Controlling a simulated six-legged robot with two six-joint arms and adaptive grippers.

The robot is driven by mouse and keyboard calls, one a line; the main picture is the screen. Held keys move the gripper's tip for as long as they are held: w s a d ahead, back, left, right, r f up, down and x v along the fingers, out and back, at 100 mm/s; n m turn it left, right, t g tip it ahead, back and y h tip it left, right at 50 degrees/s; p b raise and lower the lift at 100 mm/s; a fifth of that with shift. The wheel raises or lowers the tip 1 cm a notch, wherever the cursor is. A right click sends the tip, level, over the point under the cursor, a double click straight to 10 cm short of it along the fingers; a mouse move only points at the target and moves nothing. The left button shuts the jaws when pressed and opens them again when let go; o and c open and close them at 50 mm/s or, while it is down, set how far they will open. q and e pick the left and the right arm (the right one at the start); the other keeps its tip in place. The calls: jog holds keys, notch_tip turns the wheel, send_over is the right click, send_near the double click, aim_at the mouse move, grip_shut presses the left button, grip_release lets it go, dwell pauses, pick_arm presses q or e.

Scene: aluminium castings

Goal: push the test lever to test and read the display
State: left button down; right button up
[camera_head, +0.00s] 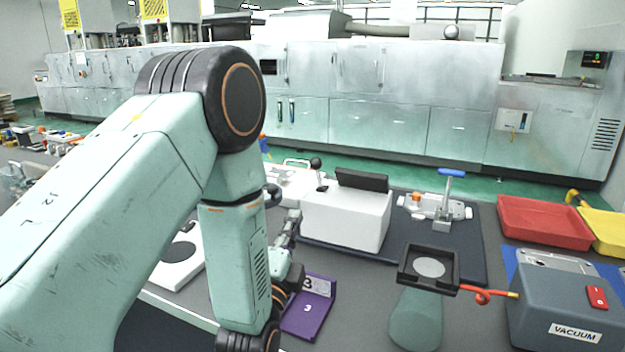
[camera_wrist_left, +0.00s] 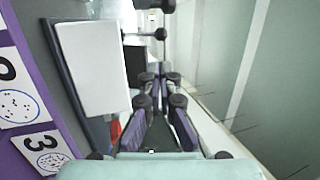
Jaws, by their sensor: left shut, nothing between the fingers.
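The tester is a white box (camera_head: 345,216) with a dark display panel (camera_head: 362,180) on top; the panel is turned so that I cannot read anything on it. A lever with a black knob (camera_head: 316,164) stands at the box's left end. In the left wrist view the white box (camera_wrist_left: 92,68) is at the left, and a black-knobbed lever (camera_wrist_left: 160,34) sticks out from its upper end. My left gripper (camera_head: 294,216) is shut and empty beside the box's left side, partly hidden by my arm. In the wrist view its fingertips (camera_wrist_left: 160,76) point toward the knob, apart from it. My right gripper is out of view.
A purple card board (camera_head: 308,312) lies in front of the tester. A blue-handled clamp fixture (camera_head: 440,208), a black square holder (camera_head: 428,268), a grey vacuum box (camera_head: 560,305) and a red tray (camera_head: 540,222) stand to the right. Large metal machines are behind.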

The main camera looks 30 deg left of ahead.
pick_arm(q)
send_near(314, 166)
jog(key=x, duration=0.5)
jog(key=shift+w+r+b, duration=0.1)
jog(key=shift+w+b, duration=0.2)
jog(key=shift+w, duration=0.1)
jog(key=shift+w+a, duration=0.25)
jog(key=shift+w, duration=0.3)
jog(key=shift+s+d+r, duration=0.1)
jog(key=shift+r, duration=0.05)
